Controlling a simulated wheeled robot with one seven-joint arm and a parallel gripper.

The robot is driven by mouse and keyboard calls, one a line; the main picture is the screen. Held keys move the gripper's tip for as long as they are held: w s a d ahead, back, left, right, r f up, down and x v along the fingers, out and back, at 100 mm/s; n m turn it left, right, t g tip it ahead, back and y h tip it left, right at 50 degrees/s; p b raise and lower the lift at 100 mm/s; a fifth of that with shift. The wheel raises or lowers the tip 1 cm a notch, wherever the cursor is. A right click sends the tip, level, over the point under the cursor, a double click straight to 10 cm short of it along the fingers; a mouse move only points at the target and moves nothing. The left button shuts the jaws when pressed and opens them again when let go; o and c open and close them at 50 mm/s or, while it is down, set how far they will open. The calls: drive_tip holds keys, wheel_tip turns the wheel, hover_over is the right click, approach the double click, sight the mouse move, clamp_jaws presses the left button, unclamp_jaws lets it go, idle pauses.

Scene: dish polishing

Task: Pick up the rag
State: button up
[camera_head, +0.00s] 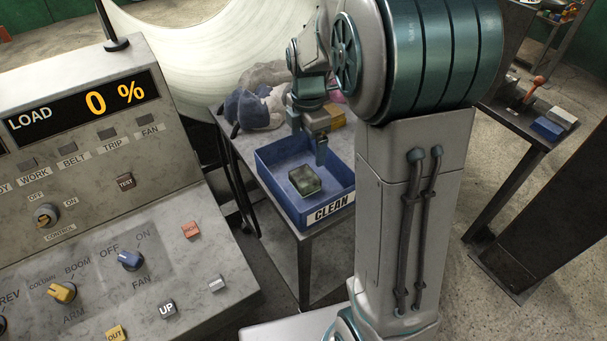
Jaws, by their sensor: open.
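A crumpled blue-grey cloth (254,107), which looks like the rag, lies in a heap on the back left of a small metal table (236,152). A paler grey part (266,74) rises behind it. A bit of pink shows behind my arm, mostly hidden. My gripper (309,140) points down above the back of a blue bin marked CLEAN (281,201), to the right of the cloth and apart from it. Its jaws are open, and I see nothing between them. A dark green block (305,180) lies inside the bin, in front of my gripper.
A yellow-brown block (336,117) sits behind the bin, partly hidden by my arm. A control console (120,200) reading LOAD 0 % fills the left. A large pale curved surface (195,50) stands behind the table. A dark bench (520,118) stands at the right, with open floor nearby.

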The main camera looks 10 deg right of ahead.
hover_over(304, 176)
drive_tip(key=shift+n, duration=0.3)
drive_tip(key=f, duration=0.8)
drive_tip(key=shift+s+d+f+p, duration=0.2)
drive_tip(key=shift+s+f+p, duration=0.2)
drive_tip(key=shift+w+a+f+p, duration=0.1)
drive_tip(key=shift+f+p, duration=0.15)
drive_tip(key=shift+f, duration=0.4)
drive_tip(key=shift+w+f+p, duration=0.15)
drive_tip(key=shift+f+p, duration=0.05)
drive_tip(key=shift+f, duration=0.45)
drive_tip(key=shift+w+a+f+p, duration=0.1)
drive_tip(key=shift+f+p, duration=0.15)
drive_tip(key=shift+f, duration=0.4)
drive_tip(key=shift+d+f, duration=0.1)
drive_tip(key=shift+f, duration=0.6)
drive_tip(key=c, duration=1.2)
drive_tip(key=shift+o, duration=0.2)
drive_tip(key=shift+r, duration=0.15)
